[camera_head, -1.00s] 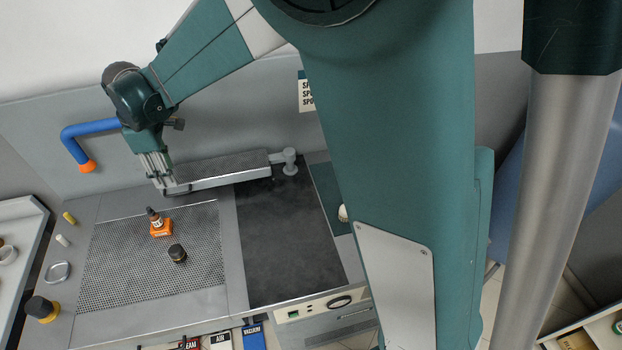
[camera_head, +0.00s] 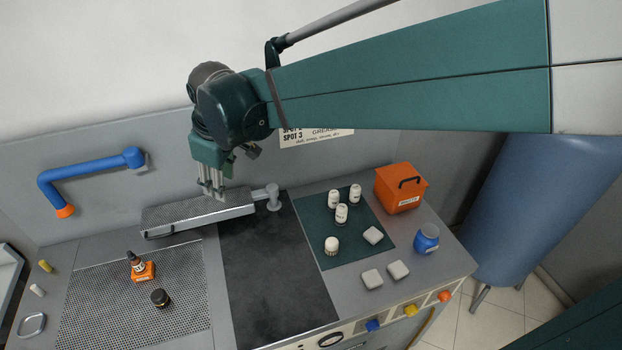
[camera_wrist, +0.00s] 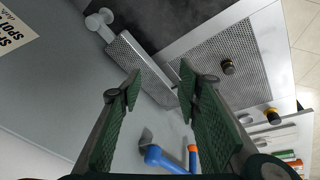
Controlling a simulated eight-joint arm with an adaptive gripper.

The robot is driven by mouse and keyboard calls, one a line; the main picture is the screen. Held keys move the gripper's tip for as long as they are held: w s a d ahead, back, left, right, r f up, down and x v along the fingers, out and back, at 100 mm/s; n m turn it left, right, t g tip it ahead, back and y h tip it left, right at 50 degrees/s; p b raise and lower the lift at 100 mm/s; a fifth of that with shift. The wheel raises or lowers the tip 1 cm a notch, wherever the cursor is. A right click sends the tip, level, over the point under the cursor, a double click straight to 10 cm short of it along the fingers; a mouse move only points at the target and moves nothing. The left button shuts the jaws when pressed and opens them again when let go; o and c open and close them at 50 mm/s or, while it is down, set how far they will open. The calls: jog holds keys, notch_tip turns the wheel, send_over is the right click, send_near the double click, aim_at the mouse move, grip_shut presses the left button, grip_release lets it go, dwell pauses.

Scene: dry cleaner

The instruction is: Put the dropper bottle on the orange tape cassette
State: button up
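The dropper bottle (camera_head: 136,262), dark with a black top and a pale label, is upright at the orange tape cassette (camera_head: 146,273) on the perforated panel. It appears to stand on the cassette, though the contact is too small to see clearly.
A black jar (camera_head: 160,298) stands just right of the cassette. A blue pipe with an orange end (camera_head: 66,211) juts from the back wall. White bottles and pale blocks lie around a green mat (camera_head: 318,215), beside an orange box (camera_head: 399,188). The dark panel (camera_head: 275,285) is clear.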

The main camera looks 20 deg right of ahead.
jog(key=s+d+f+m+t+h, duration=0.1)
jog(key=s+d+m+t, duration=0.3)
jog(key=s+d+m, duration=0.6)
jog(key=s+d, duration=0.9)
jog(key=d, duration=0.3)
jog(key=shift+s+d+f, duration=0.15)
jog(key=shift+d, duration=0.25)
notch_tip(320, 180, down, 10)
jog(key=b, duration=1)
jog(key=shift+f, duration=0.2)
